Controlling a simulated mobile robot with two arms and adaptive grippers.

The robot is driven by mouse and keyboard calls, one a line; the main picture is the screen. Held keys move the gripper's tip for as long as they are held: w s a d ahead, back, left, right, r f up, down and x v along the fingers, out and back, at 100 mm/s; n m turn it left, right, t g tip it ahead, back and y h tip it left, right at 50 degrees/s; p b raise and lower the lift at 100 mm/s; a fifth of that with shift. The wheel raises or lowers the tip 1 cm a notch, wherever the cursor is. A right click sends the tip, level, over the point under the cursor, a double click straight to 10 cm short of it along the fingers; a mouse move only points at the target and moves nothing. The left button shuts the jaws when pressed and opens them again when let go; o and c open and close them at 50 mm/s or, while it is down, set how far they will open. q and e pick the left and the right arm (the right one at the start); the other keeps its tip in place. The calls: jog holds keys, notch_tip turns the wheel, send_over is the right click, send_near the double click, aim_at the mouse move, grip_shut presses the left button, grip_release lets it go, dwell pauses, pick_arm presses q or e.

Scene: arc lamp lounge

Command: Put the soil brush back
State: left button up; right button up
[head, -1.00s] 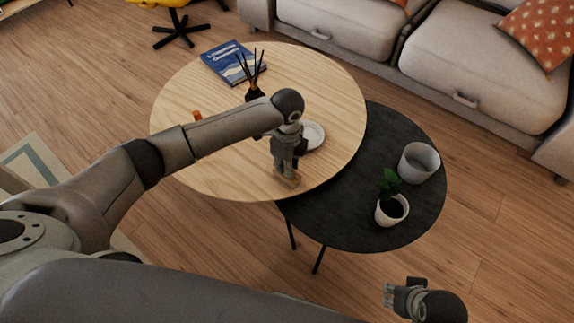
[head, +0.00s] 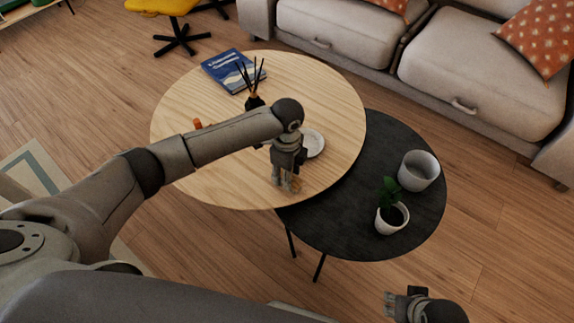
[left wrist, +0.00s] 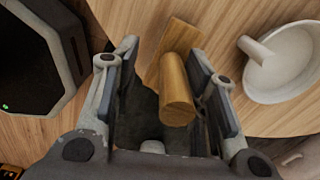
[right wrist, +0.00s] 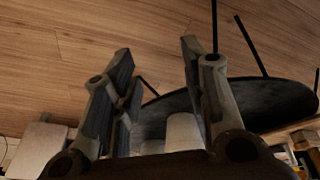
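The soil brush, a wooden block with a round handle, stands on the pale round wooden table (head: 215,180) near its front edge. It shows in the left wrist view (left wrist: 176,90) and partly behind my fingers in the head view (head: 297,185). My left gripper (head: 283,187) is low over the table at the brush. In the left wrist view its fingers (left wrist: 163,60) are apart on either side of the handle, which lies closer to the right-hand finger. Whether they touch it is unclear. My right gripper (right wrist: 157,48) is open and empty, beyond the dark table's front edge.
A white dish (head: 314,144) sits close behind my left gripper. A dark reed diffuser (head: 254,100), a blue book (head: 233,70) and an orange item (head: 197,124) are farther back. The lower dark table (head: 335,225) holds a potted plant (head: 391,218) and a grey pot (head: 418,170).

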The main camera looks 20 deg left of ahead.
pick_arm(q)
jog(key=shift+r, duration=0.4)
notch_tip(320, 180, up, 11)
jog(key=p, duration=0.3)
jog(key=shift+r, duration=0.1)
pick_arm(e)
notch_tip(320, 180, down, 10)
jog(key=s, duration=0.1)
jog(key=shift+g, duration=0.3)
pick_arm(q)
jog(key=s+d+f+n+t+h, duration=0.35)
jog(key=s+d+f+n, duration=0.3)
jog(key=d, duration=0.25)
jog(key=s+a+f+n+y, duration=0.1)
jog(key=s+a+f+n, duration=0.4)
jog(key=s+a+f, duration=0.2)
jog(key=s+a+f+n+y, duration=0.2)
jog(key=s+a+f+n, duration=0.4)
jog(key=s+f, duration=0.5)
notch_tip(320, 180, down, 3)
jog(key=shift+a+f+g, duration=0.1)
jog(key=shift+a+g, duration=0.35)
jog(key=shift+a, duration=0.2)
